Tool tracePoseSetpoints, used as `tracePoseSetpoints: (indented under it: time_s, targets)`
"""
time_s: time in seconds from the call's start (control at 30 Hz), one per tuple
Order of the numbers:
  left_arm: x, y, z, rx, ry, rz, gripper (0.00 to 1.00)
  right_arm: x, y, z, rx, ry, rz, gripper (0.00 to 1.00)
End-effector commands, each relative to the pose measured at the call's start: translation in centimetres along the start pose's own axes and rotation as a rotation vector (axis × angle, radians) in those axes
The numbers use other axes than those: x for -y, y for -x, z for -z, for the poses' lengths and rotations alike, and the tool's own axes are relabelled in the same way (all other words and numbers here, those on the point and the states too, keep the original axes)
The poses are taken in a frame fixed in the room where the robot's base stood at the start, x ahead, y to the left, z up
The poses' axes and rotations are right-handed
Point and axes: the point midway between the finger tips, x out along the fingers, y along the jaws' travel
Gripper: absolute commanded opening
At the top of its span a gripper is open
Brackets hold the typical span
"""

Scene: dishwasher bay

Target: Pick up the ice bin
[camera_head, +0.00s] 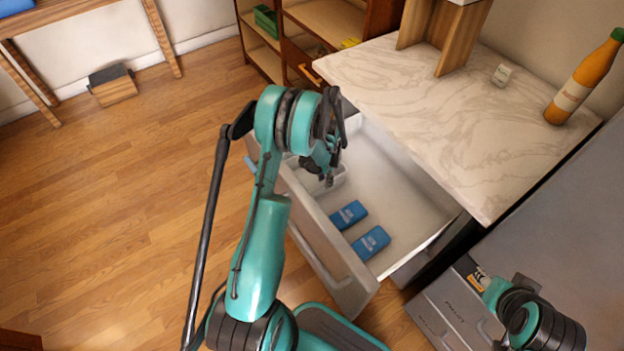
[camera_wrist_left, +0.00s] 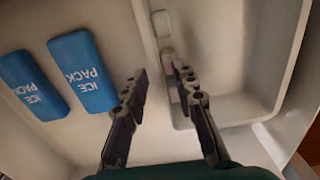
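The ice bin is a small white open tray (camera_head: 341,180) at the far left end of the open drawer, partly hidden by my left gripper (camera_head: 326,178). Whether the fingers touch the wall, I cannot tell. My right gripper (camera_head: 484,280) is at the lower right, by a grey appliance front, and its fingers are unclear.
The white drawer (camera_head: 405,200) is pulled out under a marble counter (camera_head: 430,105). Two blue ice packs (camera_head: 371,243) lie on its floor; they show in the wrist view (camera_wrist_left: 83,70). An orange bottle (camera_head: 583,80) stands on the counter.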

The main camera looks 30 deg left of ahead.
Motion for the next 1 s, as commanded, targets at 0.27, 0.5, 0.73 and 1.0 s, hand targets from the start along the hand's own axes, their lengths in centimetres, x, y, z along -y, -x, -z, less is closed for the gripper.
tracePoseSetpoints:
  time_s: [0.27,0.5,0.73,1.0]
  targets:
    - [-0.1,-3.1,0.2,0.0,0.0,0.0,0.28,0.0,-1.4,-1.0,0.0,0.0,0.0,0.4]
    - [-0.1,-2.9,0.2,0.0,0.0,0.0,0.0,0.0,-1.3,-0.9,0.0,0.0,0.0,0.4]
    - [-0.1,-2.9,0.2,0.0,0.0,0.0,0.0,0.0,-1.3,-0.9,0.0,0.0,0.0,0.4]
    - [-0.1,-1.8,0.2,-0.001,0.0,0.0,0.0,0.0,-0.8,-0.6,0.0,0.0,0.0,0.4]
